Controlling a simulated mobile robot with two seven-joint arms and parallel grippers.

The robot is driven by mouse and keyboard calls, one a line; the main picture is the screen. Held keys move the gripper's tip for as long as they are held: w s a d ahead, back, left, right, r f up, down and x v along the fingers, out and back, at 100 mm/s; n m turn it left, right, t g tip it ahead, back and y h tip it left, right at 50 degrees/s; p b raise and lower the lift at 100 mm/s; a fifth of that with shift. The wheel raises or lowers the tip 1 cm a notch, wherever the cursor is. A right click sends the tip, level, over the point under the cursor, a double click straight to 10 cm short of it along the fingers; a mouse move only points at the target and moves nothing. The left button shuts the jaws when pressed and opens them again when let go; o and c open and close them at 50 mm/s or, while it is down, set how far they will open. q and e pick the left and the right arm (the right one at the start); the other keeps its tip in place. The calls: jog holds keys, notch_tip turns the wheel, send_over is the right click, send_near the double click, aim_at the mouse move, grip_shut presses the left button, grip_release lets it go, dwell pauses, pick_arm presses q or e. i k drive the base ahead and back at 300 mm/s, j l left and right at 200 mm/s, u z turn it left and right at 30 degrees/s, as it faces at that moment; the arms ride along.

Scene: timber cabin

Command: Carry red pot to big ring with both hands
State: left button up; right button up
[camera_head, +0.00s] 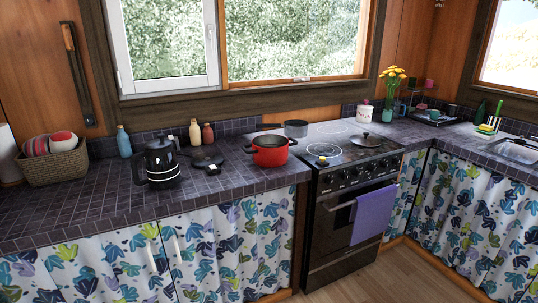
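The red pot (270,152) stands upright on the tiled counter, just left of the stove. It has two dark side handles and no lid on it, so its dark inside shows. The black stove top (345,155) has several pale-outlined rings. One ring (323,149) lies at the front left, nearest the pot, and another (333,128) lies behind it. I cannot tell for certain which ring is the big one. Neither of my grippers is in view.
A grey saucepan (296,129) stands behind the red pot. A black kettle (160,163) and flat black pan (207,160) stand left of the pot.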

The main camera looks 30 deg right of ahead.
aim_at(328, 151)
jog(key=i+l+z, duration=0.2)
jog(key=l, duration=0.35)
jog(key=i+l+z, duration=0.15)
jog(key=i+l, duration=0.2)
jog(key=l, duration=0.15)
jog(key=i+l+z, duration=0.2)
jog(key=l, duration=0.25)
jog(key=i, duration=0.1)
